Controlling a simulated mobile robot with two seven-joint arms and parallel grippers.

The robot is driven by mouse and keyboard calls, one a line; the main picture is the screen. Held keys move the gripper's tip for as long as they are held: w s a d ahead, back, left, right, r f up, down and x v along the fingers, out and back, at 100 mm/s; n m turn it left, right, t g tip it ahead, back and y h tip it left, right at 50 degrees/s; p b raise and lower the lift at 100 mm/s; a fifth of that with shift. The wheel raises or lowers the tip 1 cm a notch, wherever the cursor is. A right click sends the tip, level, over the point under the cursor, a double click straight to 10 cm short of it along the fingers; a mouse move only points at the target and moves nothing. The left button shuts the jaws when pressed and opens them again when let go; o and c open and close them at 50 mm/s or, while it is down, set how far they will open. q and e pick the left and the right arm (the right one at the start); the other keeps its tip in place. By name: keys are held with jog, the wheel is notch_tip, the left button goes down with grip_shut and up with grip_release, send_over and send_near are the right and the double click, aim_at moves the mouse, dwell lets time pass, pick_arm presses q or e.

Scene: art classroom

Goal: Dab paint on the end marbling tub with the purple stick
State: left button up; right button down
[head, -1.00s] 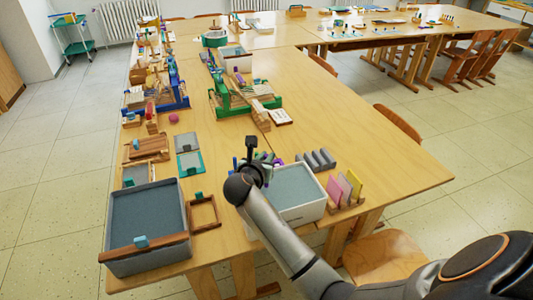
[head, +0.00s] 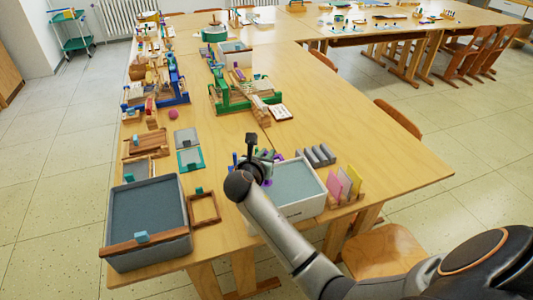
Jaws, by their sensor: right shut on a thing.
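My right gripper (head: 252,152) is at the left edge of a white tub (head: 305,207) filled with a grey-blue surface. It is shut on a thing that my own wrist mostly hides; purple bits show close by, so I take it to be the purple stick. Several small purple and green pieces (head: 267,155) lie just behind the gripper. A larger grey tub (head: 148,258) with a dark blue-grey surface stands at the table's near left corner. A wooden bar with a teal block lies along its front rim. I cannot tell any paint marks on either surface. My left gripper is out of view.
Grey blocks (head: 320,155) and a rack of coloured cards (head: 345,186) stand right of the white tub. Green (head: 233,98) and blue looms stand farther back. The table's right side is clear.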

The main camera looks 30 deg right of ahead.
jog(key=shift+r, duration=0.15)
notch_tip(320, 180, up, 3)
jog(key=p, duration=0.3)
jog(key=shift+f+p, duration=0.2)
jog(key=shift+p, duration=0.2)
jog(key=shift+r, duration=3.6)
jog(key=shift+f+b, duration=0.1)
jog(key=shift+b, duration=0.2)
